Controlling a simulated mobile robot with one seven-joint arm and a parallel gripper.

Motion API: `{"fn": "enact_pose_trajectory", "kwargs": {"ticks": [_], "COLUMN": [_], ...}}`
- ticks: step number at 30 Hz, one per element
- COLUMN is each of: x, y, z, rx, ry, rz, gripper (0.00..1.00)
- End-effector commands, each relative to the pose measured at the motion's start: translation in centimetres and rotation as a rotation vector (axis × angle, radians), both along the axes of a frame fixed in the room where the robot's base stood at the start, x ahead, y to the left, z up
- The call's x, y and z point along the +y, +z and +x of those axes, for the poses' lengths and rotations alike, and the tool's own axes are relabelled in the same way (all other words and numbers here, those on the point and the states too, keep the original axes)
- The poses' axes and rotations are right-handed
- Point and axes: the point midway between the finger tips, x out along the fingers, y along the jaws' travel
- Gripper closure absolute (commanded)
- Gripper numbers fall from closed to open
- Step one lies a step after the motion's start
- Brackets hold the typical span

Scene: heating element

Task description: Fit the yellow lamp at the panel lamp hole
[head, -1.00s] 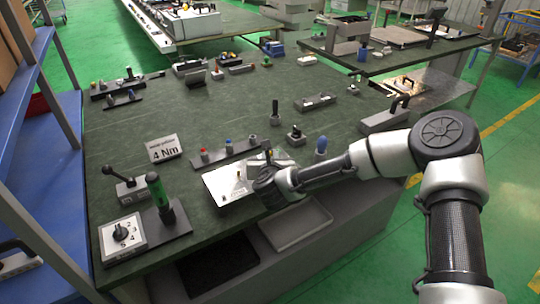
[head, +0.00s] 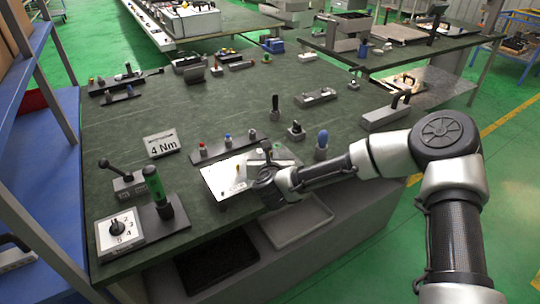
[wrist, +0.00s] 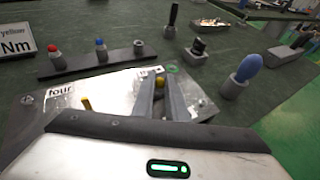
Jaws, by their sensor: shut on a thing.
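My gripper (wrist: 159,98) is shut on the yellow lamp (wrist: 159,83), whose rounded yellow top shows between the two fingertips. The fingers are over the right part of the pale panel (wrist: 119,88); whether the lamp touches the panel cannot be told. In the head view my gripper (head: 266,168) is at the right part of the panel (head: 220,182), and my wrist hides much of that area. A second yellow piece (wrist: 87,103) stands up on the panel left of my fingers. The lamp hole itself is hidden or too small to make out.
Behind the panel a dark rack (wrist: 78,66) holds a red lamp (wrist: 53,50) and a blue lamp (wrist: 99,43). A blue-handled tool (wrist: 247,68) stands upright to the right. Green-handled tool (head: 154,185) is front left.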

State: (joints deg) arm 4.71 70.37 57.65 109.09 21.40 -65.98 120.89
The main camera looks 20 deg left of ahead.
Motion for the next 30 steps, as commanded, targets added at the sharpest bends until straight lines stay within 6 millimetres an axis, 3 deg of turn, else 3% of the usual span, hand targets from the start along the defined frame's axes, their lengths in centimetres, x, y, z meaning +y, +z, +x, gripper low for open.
{"fn": "enact_pose_trajectory", "kwargs": {"ticks": [11,12,15,25,30], "x": [0.0,0.0,0.0,-0.1,-0.7], "y": [-1.1,-0.9,-0.9,-0.8,0.1], "z": [0.0,0.0,0.0,-0.2,-2.0], "rx": [0.000,0.000,0.000,0.000,0.000], "ry": [0.000,0.000,0.000,0.000,0.002], "rz": [0.000,0.000,0.000,0.000,-0.001], "gripper": [1.00,0.81,0.66,0.66,0.66]}}
